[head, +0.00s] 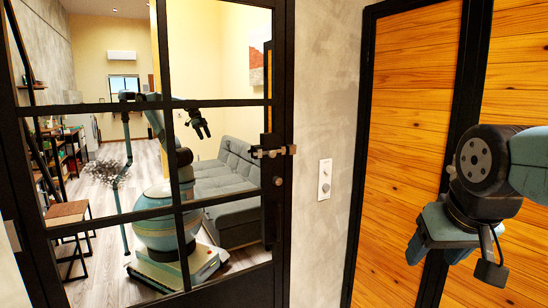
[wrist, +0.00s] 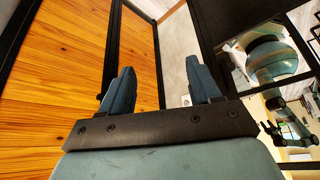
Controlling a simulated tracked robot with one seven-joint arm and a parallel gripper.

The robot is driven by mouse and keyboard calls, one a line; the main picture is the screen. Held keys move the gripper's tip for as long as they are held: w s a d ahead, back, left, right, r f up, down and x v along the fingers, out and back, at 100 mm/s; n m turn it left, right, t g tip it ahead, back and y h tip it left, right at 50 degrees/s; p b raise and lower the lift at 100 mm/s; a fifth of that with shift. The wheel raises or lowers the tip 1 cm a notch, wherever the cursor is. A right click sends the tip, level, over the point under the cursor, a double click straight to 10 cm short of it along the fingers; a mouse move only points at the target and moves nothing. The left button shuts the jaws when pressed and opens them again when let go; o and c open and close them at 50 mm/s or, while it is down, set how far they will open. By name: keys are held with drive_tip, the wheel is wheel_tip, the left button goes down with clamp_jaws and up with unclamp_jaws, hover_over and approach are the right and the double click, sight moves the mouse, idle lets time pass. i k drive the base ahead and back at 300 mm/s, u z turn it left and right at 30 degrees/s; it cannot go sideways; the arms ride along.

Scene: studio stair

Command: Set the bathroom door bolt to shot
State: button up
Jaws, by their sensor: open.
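A black-framed door with large panes (head: 284,75) stands left of centre in the head view. Its metal bolt (head: 272,152) lies horizontally across the door's right edge, about mid-height. I cannot tell from here whether its bar is shot or drawn. My gripper (head: 436,254) is at the right of the head view, well to the right of the bolt and lower in the picture, in front of wood panels. In the wrist view my gripper (wrist: 160,85) has its two blue fingers spread apart with nothing between them. The bolt cannot be made out in the wrist view.
A pale wall plate with knobs (head: 325,180) is on the grey wall right of the door. Black-framed wood panels (head: 412,130) fill the right side. A grey sofa (head: 235,190) and a teal robot, apparently my reflection, show in the panes.

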sight(272, 153)
drive_tip(key=k, duration=0.65)
drive_tip(key=u, duration=0.5)
drive_tip(key=i, duration=1.45)
drive_tip(key=z, duration=0.5)
